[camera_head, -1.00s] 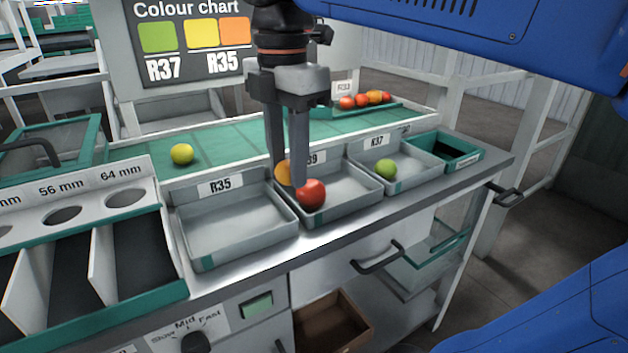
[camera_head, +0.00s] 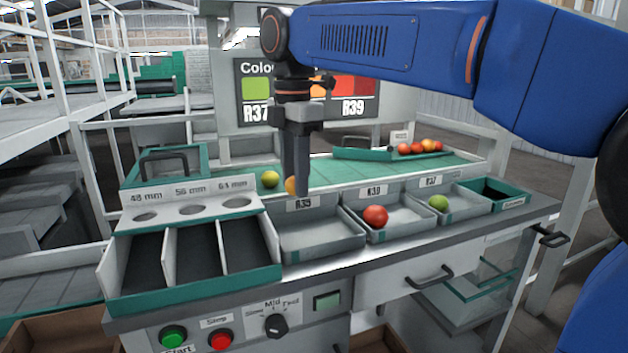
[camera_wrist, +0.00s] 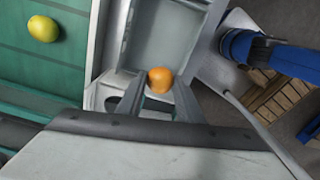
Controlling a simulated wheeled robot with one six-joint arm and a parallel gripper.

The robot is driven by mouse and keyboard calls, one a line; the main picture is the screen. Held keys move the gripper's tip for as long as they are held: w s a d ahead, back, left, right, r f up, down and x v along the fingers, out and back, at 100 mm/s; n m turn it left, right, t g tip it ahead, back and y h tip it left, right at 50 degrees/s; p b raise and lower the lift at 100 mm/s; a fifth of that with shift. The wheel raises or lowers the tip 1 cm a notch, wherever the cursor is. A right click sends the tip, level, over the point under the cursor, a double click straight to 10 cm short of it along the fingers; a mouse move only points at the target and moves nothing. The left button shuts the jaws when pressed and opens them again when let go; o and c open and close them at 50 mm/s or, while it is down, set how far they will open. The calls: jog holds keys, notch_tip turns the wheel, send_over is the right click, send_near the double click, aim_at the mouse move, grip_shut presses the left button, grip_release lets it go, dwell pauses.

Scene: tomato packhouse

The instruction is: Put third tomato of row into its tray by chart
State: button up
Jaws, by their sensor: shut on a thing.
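My gripper (camera_head: 297,188) is shut on an orange tomato (camera_head: 290,186), held above the back edge of the empty R35 tray (camera_head: 322,246). In the wrist view the orange tomato (camera_wrist: 160,79) sits between the fingertips, with the bare inside of a grey tray (camera_wrist: 165,35) beyond it. A red tomato (camera_head: 375,216) lies in the R39 tray (camera_head: 404,233). A green tomato (camera_head: 438,202) lies in the R37 tray (camera_head: 468,211). A yellow tomato (camera_head: 269,179) rests on the green belt (camera_head: 340,172). The colour chart (camera_head: 254,88) is partly hidden by my arm.
A size gauge with holes (camera_head: 190,209) and black chutes stands left of the trays. A small green bin (camera_head: 500,194) is at the right end. Several tomatoes (camera_head: 420,147) lie on a rack at the back right. Buttons and a knob (camera_head: 276,326) are on the front panel.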

send_over(296, 243)
jog(key=shift+f, duration=5.15)
jog(key=shift+f, duration=0.6)
jog(key=o, duration=0.8)
jog(key=shift+c, duration=1.4)
jog(key=shift+r, duration=3.5)
jog(key=shift+s, duration=0.15)
